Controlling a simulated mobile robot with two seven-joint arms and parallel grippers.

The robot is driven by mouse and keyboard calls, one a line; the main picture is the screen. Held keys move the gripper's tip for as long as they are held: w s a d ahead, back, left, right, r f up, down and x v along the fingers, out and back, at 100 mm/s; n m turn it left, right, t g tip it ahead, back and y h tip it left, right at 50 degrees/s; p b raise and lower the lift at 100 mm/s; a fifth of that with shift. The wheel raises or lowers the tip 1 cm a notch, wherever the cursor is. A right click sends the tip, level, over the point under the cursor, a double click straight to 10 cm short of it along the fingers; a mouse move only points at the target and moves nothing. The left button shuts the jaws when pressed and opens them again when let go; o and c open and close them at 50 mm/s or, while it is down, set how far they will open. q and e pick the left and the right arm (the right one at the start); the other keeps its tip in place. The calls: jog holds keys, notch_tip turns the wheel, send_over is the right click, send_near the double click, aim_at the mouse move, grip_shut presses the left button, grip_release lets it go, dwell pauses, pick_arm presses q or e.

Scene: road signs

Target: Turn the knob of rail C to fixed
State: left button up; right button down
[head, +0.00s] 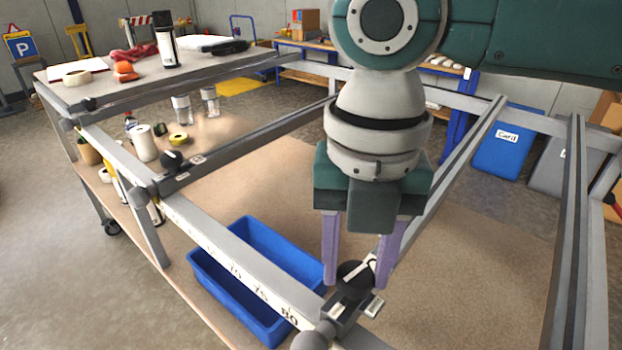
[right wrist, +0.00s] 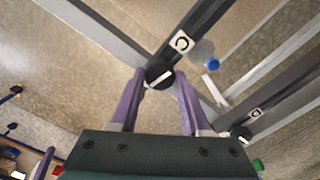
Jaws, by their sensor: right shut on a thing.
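My right gripper (head: 357,276) points down with its two purple fingers on either side of a black round knob (head: 352,271) at the near end of a rail. In the right wrist view the same knob (right wrist: 159,75) sits between the fingertips, with a white pointer line on its face. A white label with a dark C-like mark (right wrist: 182,43) is on the rail beside it. The gripper is shut on this knob. The small lettering by the knob is too small to read.
Another rail with a black knob (head: 172,160) lies to the left. A blue bin (head: 215,277) stands below the frame's scale bar (head: 210,235). A table (head: 130,92) with tape and a dark-topped cylinder is at the back left.

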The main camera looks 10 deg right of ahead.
jog(key=m+p, duration=0.2)
jog(key=p, duration=0.1)
jog(key=shift+r+m, duration=0.3)
jog(key=shift+m, duration=0.1)
jog(key=m+p, duration=0.3)
jog(key=m, duration=0.1)
jog(key=shift+f+m, duration=0.1)
jog(key=shift+m, duration=0.2)
jog(key=m+p, duration=0.3)
jog(key=m, duration=0.1)
jog(key=shift+f+m+p, duration=0.15)
jog(key=shift+m+p, duration=0.75)
jog(key=shift+m, duration=1.2)
jog(key=shift+c, duration=1.8)
grip_release()
